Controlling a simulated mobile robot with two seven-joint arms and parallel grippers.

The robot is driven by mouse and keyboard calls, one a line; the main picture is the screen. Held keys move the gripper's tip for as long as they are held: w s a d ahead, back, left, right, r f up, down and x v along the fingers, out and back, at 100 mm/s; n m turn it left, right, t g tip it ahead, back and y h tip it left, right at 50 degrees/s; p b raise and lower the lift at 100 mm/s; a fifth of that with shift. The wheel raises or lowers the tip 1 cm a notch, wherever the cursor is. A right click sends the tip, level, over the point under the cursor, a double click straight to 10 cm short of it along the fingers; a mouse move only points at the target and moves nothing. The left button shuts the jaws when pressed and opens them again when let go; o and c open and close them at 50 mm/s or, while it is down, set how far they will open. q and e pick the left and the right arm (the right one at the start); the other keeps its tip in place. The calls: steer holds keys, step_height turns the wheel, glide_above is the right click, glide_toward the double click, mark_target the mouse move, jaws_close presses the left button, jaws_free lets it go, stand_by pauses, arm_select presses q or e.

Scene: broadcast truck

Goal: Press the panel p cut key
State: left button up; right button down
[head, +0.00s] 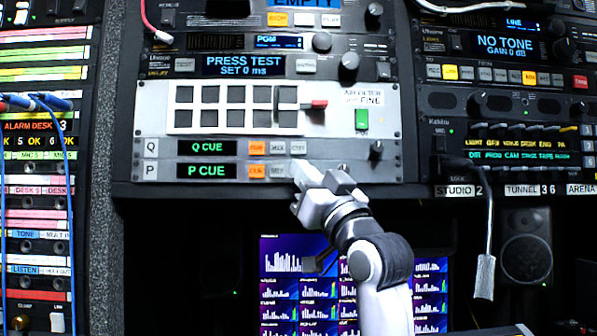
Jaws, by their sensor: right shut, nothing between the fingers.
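The P panel (167,172) is the lower row of the grey rack unit, with a green "P CUE" display (207,171). To the right of that display are a lit orange key (257,171) and a pale key (278,171); their small lettering is hard to read. My right gripper (299,172) is shut and empty. Its tip is at the right end of this key row and hides the spot where the Q row above has its third key. I cannot tell whether the tip touches the panel. My left gripper is not in view.
The similar Q panel (167,147) lies directly above, with a lit orange key (257,147). A round knob (376,149) is to the right. Above are a button grid with a red-tipped lever (316,104) and a green switch (361,119). A monitor (283,260) is below.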

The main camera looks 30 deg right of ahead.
steer(key=shift+w+d, duration=0.1)
stand_by(0.6)
steer(key=shift+s+a, duration=0.4)
steer(key=shift+s, duration=0.2)
steer(key=shift+s, duration=0.1)
steer(key=shift+s+a, duration=0.45)
steer(key=shift+s, duration=0.25)
steer(key=shift+s+a, duration=0.4)
steer(key=shift+s, duration=0.25)
steer(key=shift+s+a, duration=0.45)
steer(key=shift+s, duration=0.25)
